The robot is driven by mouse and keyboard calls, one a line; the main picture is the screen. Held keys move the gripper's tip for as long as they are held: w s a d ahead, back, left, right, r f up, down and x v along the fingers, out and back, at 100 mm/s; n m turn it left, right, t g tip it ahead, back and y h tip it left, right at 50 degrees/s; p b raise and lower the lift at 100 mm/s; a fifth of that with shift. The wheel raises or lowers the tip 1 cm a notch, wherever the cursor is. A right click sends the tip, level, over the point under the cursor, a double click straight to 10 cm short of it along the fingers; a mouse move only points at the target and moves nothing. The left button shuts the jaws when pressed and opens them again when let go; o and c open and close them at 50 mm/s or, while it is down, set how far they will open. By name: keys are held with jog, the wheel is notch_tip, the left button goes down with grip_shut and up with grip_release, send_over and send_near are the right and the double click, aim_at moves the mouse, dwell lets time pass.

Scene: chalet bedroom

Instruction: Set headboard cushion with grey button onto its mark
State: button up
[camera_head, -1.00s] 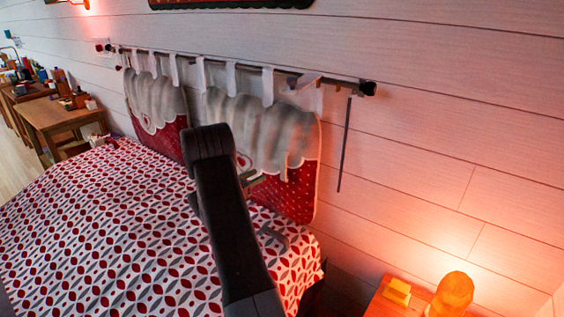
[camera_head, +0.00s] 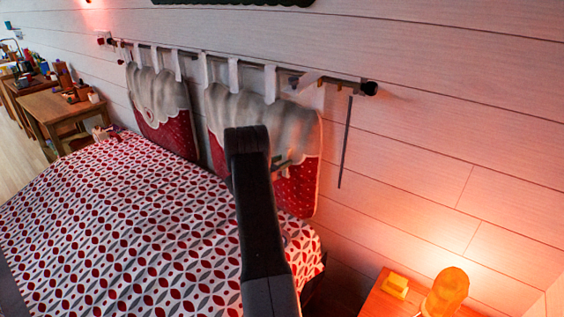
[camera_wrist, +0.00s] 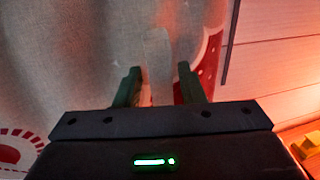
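Two grey-and-red headboard cushions hang by white loops from a dark rail (camera_head: 345,84). The left cushion (camera_head: 172,132) shows a round emblem on its scalloped edge. The right cushion (camera_head: 306,135) is partly hidden behind my arm. A loop at its right end slants near the rail's end. I cannot make out a grey button or the mark. My gripper (camera_head: 288,160) is in front of the right cushion's lower right part. In the wrist view my gripper (camera_wrist: 158,72) has its fingers apart, facing grey cloth (camera_wrist: 80,60) with a pale strip between them; no grip on it shows.
The bed's patterned cover (camera_head: 120,220) fills the space below the cushions. A nightstand (camera_head: 385,300) with a glowing lamp (camera_head: 448,292) and a yellow block (camera_head: 397,283) stands at the lower right. A thin dark rod (camera_head: 346,142) hangs by the wall. Wooden tables (camera_head: 62,110) stand far left.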

aim_at(306, 161)
grip_shut()
jog(key=shift+s+d+f+b, duration=0.25)
jog(key=shift+d+b, duration=0.2)
jog(key=shift+b, duration=0.25)
jog(key=s+d+b, duration=0.2)
jog(key=b, duration=0.1)
jog(key=shift+s+d, duration=0.1)
jog(key=shift+d, duration=0.3)
jog(key=shift+s+d+r+b, duration=0.2)
jog(key=shift+s+d+b, duration=0.2)
jog(key=shift+d, duration=0.1)
grip_release()
